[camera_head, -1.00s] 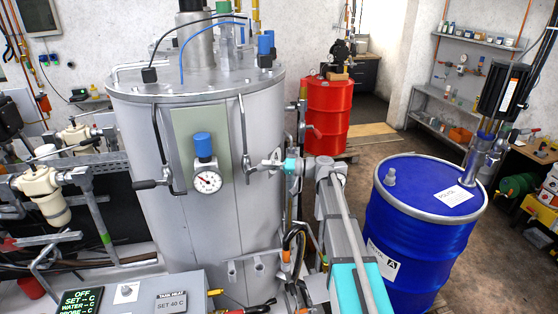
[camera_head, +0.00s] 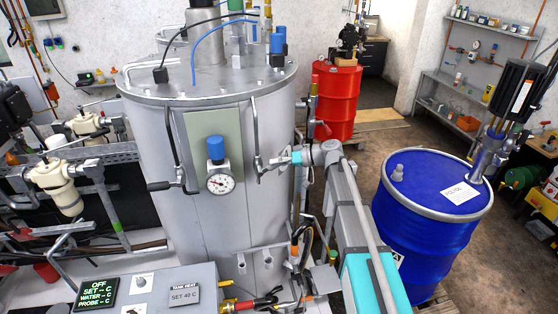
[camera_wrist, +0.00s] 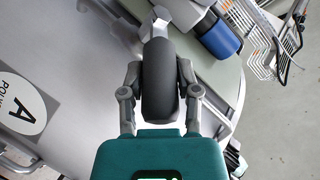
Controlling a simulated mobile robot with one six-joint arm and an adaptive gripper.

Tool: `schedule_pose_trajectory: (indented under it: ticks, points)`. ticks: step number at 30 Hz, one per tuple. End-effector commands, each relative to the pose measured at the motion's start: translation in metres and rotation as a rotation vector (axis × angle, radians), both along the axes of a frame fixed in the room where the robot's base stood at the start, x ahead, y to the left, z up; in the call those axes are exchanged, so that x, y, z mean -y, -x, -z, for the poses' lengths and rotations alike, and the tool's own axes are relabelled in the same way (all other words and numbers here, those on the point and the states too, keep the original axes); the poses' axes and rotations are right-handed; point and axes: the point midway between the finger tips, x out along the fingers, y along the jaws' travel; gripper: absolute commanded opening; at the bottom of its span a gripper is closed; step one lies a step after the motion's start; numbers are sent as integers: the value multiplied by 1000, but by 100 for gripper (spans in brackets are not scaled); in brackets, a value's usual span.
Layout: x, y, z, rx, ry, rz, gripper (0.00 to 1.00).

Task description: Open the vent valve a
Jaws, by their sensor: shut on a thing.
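In the wrist view, my gripper (camera_wrist: 158,72) is shut on a black rounded handle (camera_wrist: 157,92), one finger on each side of it. A metal stem (camera_wrist: 164,18) runs from the handle's far end; I take this to be vent valve a. In the head view, my gripper (camera_head: 282,161) is at the right front of the grey steel tank (camera_head: 235,240), beside a lever clamp (camera_head: 257,140). The handle itself is hidden there by the gripper. A round label with a black A (camera_wrist: 22,103) shows at the left of the wrist view.
A blue-capped gauge (camera_head: 220,182) is on the tank front. A blue drum (camera_head: 425,235) stands right of my arm, a red drum (camera_head: 336,100) behind. Hoses and pipes crowd below my gripper. A control box (camera_head: 165,290) is at the front.

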Motion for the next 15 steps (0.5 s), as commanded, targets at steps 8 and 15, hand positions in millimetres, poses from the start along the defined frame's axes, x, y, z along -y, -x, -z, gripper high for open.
schedule_pose_trajectory:
  ticks: [8,15]
  points:
    - [-5,0,0,2,3,-4,0]
    - [-8,2,0,2,3,-7,65]
